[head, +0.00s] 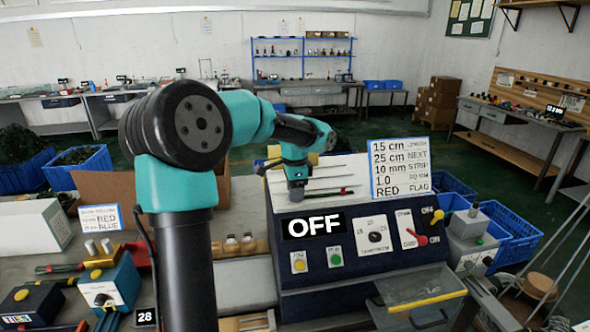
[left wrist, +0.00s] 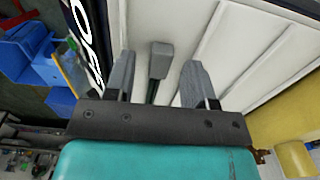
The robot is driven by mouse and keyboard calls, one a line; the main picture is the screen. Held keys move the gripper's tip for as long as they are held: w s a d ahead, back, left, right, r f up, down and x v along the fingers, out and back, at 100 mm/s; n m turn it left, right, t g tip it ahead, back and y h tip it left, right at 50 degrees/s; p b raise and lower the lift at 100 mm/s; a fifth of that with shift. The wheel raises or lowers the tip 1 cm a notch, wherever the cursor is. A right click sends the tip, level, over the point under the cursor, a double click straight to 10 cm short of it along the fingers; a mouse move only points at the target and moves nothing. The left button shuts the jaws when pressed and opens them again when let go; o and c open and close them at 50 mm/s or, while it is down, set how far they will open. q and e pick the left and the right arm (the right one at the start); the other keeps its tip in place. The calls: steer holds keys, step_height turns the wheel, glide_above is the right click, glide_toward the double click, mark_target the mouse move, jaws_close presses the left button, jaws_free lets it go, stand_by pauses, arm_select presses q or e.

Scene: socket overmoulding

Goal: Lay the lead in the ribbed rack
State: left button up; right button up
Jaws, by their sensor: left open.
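My left gripper (head: 297,192) is over the pale sloping top of the machine with the OFF display. In the left wrist view my left gripper (left wrist: 158,85) is open, its two grey fingers apart. A grey block-shaped end (left wrist: 160,60), with a dark green strand running down from it, shows between the fingers and appears to touch neither. It seems to be the lead's end; the rest is hidden behind the gripper. The white surface with raised ribs (left wrist: 235,45), which looks like the ribbed rack, lies beneath; it also shows in the head view (head: 335,172). My right gripper is not in view.
The OFF display (head: 314,226) and control knobs are on the machine's front. A card with lengths (head: 399,168) stands at its back right. A clear tray (head: 420,295) juts out below. Blue and black boxes (head: 108,285) and tools crowd the left bench.

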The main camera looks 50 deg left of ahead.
arm_select(q)
step_height(320, 180, up, 17)
stand_by(0.5)
stand_by(0.4)
